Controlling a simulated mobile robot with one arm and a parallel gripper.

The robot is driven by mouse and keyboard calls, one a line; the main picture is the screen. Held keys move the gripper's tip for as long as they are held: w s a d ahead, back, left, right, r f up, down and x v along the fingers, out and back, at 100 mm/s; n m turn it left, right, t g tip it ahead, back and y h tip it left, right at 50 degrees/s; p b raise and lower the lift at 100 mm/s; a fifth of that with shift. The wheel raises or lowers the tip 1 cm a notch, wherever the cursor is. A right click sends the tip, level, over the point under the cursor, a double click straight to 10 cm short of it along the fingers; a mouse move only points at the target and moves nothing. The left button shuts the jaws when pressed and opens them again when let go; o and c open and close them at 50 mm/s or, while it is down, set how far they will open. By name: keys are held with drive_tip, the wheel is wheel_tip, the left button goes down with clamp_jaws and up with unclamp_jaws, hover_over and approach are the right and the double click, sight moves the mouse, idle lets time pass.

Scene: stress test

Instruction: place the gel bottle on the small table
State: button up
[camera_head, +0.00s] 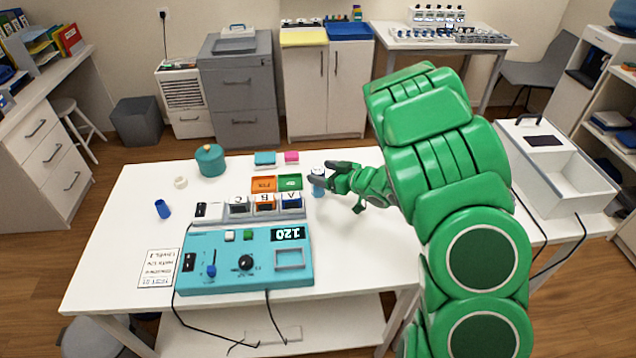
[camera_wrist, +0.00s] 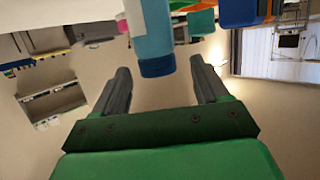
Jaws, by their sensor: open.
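A small blue bottle with a pale upper part, likely the gel bottle (camera_head: 318,190), stands on the white table (camera_head: 120,230) just beyond the keypad blocks. My gripper (camera_head: 323,174) reaches in from the right at the bottle, and its fingers hide part of it. In the wrist view the bottle (camera_wrist: 153,40) shows between the two spread grey fingers of my gripper (camera_wrist: 160,68), with gaps on both sides. My gripper is open. I cannot tell which table is the small table.
A teal control box (camera_head: 215,265) and lettered blocks (camera_head: 265,205) stand left of my gripper. A blue cup (camera_head: 162,208) and teal pot (camera_head: 210,160) are farther left. A white bin (camera_head: 550,165) stands at right; another white table (camera_head: 390,40) stands at the back.

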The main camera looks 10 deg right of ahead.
sight(314, 172)
drive_tip(key=shift+w+a+f, duration=1.05)
drive_tip(key=shift+w+a, duration=0.05)
drive_tip(key=shift+w, duration=0.05)
drive_tip(key=shift+w+a+f, duration=0.1)
drive_tip(key=shift+w+a, duration=0.25)
drive_tip(key=c, duration=1.2)
drive_tip(key=shift+r, duration=5.05)
drive_tip(key=w+m+t+h, duration=0.1)
drive_tip(key=w+d+m+t+h, duration=0.1)
drive_tip(key=w, duration=0.1)
drive_tip(key=w+d+m+h, duration=0.1)
drive_tip(key=shift+w+d+f+t+h, duration=0.1)
drive_tip(key=shift+w+t+h, duration=0.2)
drive_tip(key=shift+w+t, duration=0.1)
drive_tip(key=d+m+h, duration=0.1)
drive_tip(key=w+d+m+t+h, duration=0.1)
drive_tip(key=d+f+m+h, duration=0.1)
drive_tip(key=h, duration=0.1)
drive_tip(key=shift+w+d+m, duration=0.1)
drive_tip(key=shift+w+m, duration=0.15)
drive_tip(key=shift+m, duration=0.05)
drive_tip(key=shift+s+d+r+m+h, duration=0.4)
drive_tip(key=shift+s+h, duration=0.05)
drive_tip(key=shift+s, duration=0.7)
drive_tip(key=shift+s+d+r+m+h, duration=0.4)
drive_tip(key=shift+s+d+r+h, duration=0.1)
drive_tip(key=shift+s, duration=0.6)
drive_tip(key=shift+s+d+r+m+h, duration=0.35)
drive_tip(key=shift+s+m+h, duration=0.1)
drive_tip(key=shift+s, duration=0.7)
